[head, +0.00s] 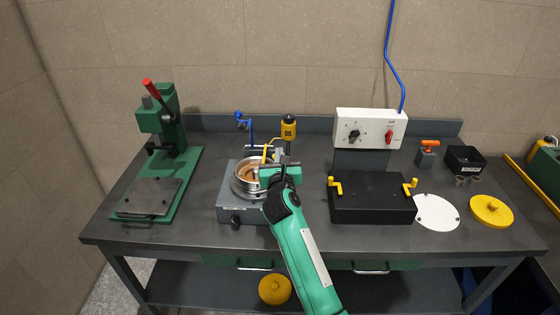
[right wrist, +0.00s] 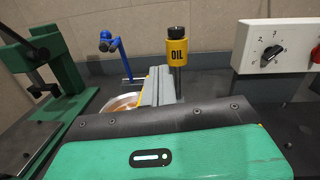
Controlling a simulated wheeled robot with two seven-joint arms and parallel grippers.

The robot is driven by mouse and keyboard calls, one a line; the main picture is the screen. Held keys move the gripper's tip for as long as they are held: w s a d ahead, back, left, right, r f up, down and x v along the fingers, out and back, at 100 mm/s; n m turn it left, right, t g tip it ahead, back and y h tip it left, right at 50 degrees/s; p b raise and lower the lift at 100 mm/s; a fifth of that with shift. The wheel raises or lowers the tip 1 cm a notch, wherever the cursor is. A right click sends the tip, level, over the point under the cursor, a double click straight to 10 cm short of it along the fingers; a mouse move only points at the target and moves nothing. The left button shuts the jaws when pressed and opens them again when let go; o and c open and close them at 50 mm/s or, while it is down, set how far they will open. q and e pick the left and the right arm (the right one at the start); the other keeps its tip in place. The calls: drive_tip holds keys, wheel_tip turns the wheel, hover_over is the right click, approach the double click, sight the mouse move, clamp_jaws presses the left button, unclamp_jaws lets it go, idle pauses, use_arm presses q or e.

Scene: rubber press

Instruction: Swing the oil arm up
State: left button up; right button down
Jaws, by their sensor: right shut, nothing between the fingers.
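The yellow oil unit (head: 288,129), labelled OIL, stands on a post behind the round press; it also shows in the right wrist view (right wrist: 177,55). A thin yellow arm (head: 266,151) rises beside it above the round metal pan (head: 246,187), which has a brown inside. My right gripper (head: 268,172) is at the pan's right side, close to the yellow arm, shut and empty. In the right wrist view its grey fingers (right wrist: 158,84) are together, with a yellow strip beside them; I cannot tell if they touch. My left gripper is not in view.
A blue crank (head: 243,121) stands behind the pan. A green press with a red handle (head: 148,85) is at the left. A black box with yellow handles (head: 372,197) is right of my arm. A white control box (head: 370,127) stands behind it.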

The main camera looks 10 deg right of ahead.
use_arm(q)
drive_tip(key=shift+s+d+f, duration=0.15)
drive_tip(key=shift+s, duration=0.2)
use_arm(e)
drive_tip(key=shift+s+a, duration=0.15)
drive_tip(key=shift+s, duration=0.45)
